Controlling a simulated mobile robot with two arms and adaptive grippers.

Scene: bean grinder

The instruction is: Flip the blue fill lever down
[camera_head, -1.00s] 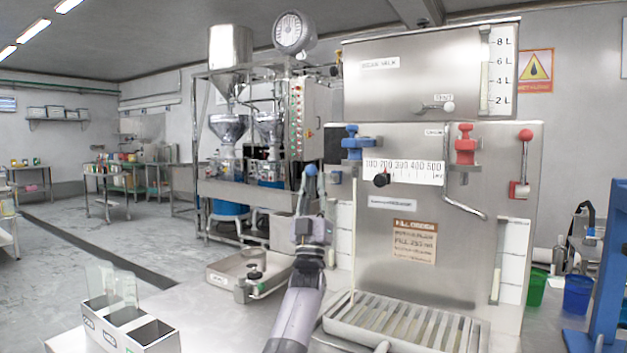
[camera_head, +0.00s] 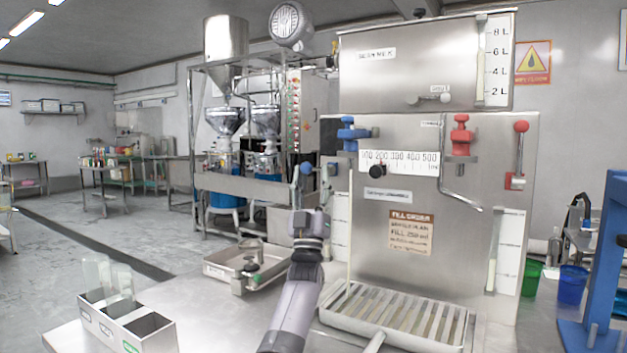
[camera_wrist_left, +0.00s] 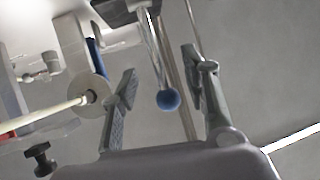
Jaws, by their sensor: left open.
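The blue fill lever's round knob (camera_head: 306,168) is at the left side of the steel filling machine (camera_head: 372,262), and the lever is up. In the left wrist view the blue knob (camera_wrist_left: 168,99) sits at the end of a thin metal rod, in the gap between the two fingers. My left gripper (camera_head: 309,186) is just below the knob in the head view. In the wrist view the left gripper (camera_wrist_left: 165,85) is open, its fingers on either side of the knob with visible space. Contact with the knob does not show. My right gripper is not in view.
A blue clamp (camera_head: 352,134) and a red clamp (camera_head: 461,137) flank the scale. A red-knobbed lever (camera_head: 521,127) stands at the right. A slatted drip tray (camera_head: 345,310) is below. A shallow metal tray (camera_head: 218,268) and a compartment box (camera_head: 148,333) stand left of my arm.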

